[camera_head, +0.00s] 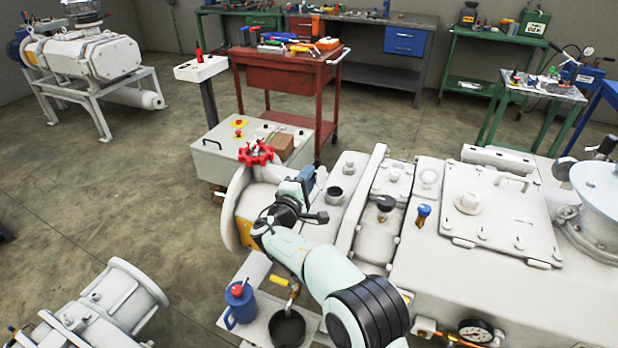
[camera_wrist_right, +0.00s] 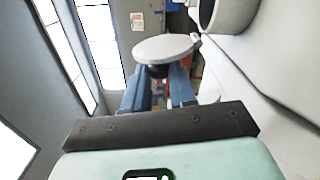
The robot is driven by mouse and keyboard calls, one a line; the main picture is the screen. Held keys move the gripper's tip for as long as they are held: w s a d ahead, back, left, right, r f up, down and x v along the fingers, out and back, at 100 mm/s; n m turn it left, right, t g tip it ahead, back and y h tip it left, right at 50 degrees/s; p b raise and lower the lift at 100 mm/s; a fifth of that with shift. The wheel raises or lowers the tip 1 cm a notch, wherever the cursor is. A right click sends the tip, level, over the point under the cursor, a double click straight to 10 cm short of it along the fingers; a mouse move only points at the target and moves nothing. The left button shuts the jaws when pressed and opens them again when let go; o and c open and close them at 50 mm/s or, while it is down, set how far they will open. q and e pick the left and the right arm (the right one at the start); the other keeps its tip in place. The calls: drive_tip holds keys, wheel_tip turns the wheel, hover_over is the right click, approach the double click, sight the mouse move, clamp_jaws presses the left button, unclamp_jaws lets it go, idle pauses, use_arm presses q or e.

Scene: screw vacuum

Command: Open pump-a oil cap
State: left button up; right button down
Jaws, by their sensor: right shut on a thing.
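My right gripper (camera_head: 306,178) is over the near end of the large pale pump (camera_head: 405,245), beside a dark round fitting (camera_head: 335,194) on its top. In the right wrist view the blue fingers (camera_wrist_right: 160,80) are shut on a round cap (camera_wrist_right: 165,47) with a pale, wide disc and a darker part beneath, between the fingers. In the head view the held cap is hard to make out. I cannot tell whether it is clear of the pump. A black knob (camera_head: 385,204) and a blue-topped plug (camera_head: 424,211) sit farther right on the pump. My left gripper is not in view.
A red handwheel (camera_head: 255,153) stands close left of my right gripper. A blue jug (camera_head: 239,303) and a black bowl (camera_head: 286,328) sit below the arm. A control box (camera_head: 215,160) and red tool cart (camera_head: 285,75) are behind. Open floor lies left.

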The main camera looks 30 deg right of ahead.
idle(0.3)
drive_tip(key=c, duration=0.9)
unclamp_jaws()
drive_tip(key=shift+c, duration=0.2)
drive_tip(key=shift+a, duration=0.1)
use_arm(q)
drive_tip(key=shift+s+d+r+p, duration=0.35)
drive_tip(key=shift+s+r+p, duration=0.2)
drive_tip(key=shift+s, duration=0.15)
use_arm(e)
drive_tip(key=v, duration=1.3)
drive_tip(key=shift+s+a, duration=0.1)
drive_tip(key=shift+a, duration=0.05)
